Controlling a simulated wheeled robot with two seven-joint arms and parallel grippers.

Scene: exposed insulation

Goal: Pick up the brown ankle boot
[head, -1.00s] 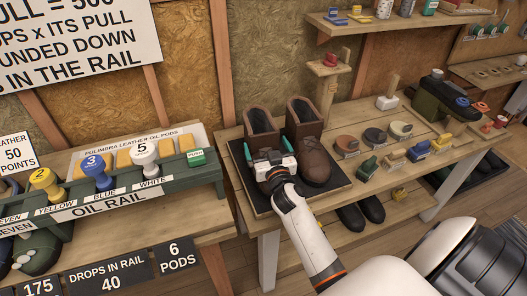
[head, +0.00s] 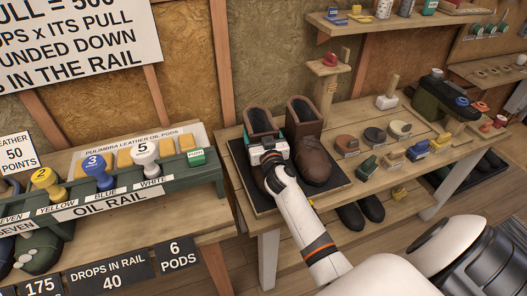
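A pair of brown ankle boots stands upright on a dark mat (head: 340,178) on the wooden bench. The left boot (head: 258,119) has my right gripper (head: 264,136) at its shaft, with the teal fingers close against its two sides. The fingers look shut on the shaft. The gripper body and wrist hide most of this boot's foot. The right boot (head: 318,165) stands just beside it, untouched. The left boot still appears to rest on the mat. My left gripper is not in view.
The green oil rail (head: 130,190) with coloured knobs stands on the table to the left. Round tins and brushes (head: 374,136) lie to the right of the boots. A wooden post with a red item (head: 330,65) stands behind. Dark shoes (head: 362,213) sit below the bench.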

